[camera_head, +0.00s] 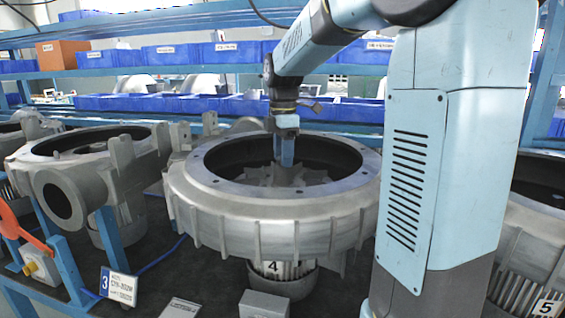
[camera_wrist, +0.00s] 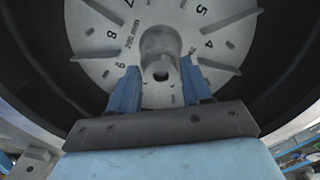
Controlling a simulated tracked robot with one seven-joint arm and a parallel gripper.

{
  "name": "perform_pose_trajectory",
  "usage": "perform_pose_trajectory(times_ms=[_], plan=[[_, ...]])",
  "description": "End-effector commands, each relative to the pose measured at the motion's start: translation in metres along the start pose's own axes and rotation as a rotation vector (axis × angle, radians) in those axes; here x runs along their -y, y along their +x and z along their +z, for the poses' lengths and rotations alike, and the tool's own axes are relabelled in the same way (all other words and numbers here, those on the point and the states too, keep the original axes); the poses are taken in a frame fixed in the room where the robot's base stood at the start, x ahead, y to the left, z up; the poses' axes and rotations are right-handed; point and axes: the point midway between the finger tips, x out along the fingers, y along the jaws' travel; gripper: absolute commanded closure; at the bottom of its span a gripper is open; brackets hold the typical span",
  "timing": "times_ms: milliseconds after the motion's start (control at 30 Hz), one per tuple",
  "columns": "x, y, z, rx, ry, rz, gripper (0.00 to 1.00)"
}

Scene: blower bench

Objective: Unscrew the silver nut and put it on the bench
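The grey impeller (camera_wrist: 110,40) with radial vanes and printed numbers fills the upper part of the wrist view. A silver hub (camera_wrist: 160,45) stands at its centre, with a dark round hole in its end; I cannot make out a separate nut on it. My gripper (camera_wrist: 160,68) is open, its two blue fingers on either side of the hub's lower end with gaps visible. In the head view my gripper (camera_head: 285,152) points straight down into the open blower housing (camera_head: 270,222) marked 4, above the impeller (camera_head: 283,176). The fingertips' depth is unclear.
The housing's raised rim surrounds my gripper. Another blower housing (camera_head: 80,165) stands at left and one marked 5 (camera_head: 520,265) at right. The dark bench (camera_head: 195,275) shows free room in front, beside small grey boxes (camera_head: 263,305). Blue bins (camera_head: 170,55) line shelves behind.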

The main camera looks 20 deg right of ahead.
Motion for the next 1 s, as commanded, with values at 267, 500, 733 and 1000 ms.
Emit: perform_pose_trajectory(times_ms=[267, 500, 733, 1000], plan=[[0.0002, 0.0004, -0.0004, 0.000, 0.063, -0.001, 0.51], [0.0004, 0.0005, -0.0004, 0.000, 0.304, -0.002, 0.51], [0.0005, 0.0006, -0.0005, 0.000, 0.537, -0.002, 0.51], [0.0007, 0.0006, -0.0007, 0.000, 0.808, -0.002, 0.51]])
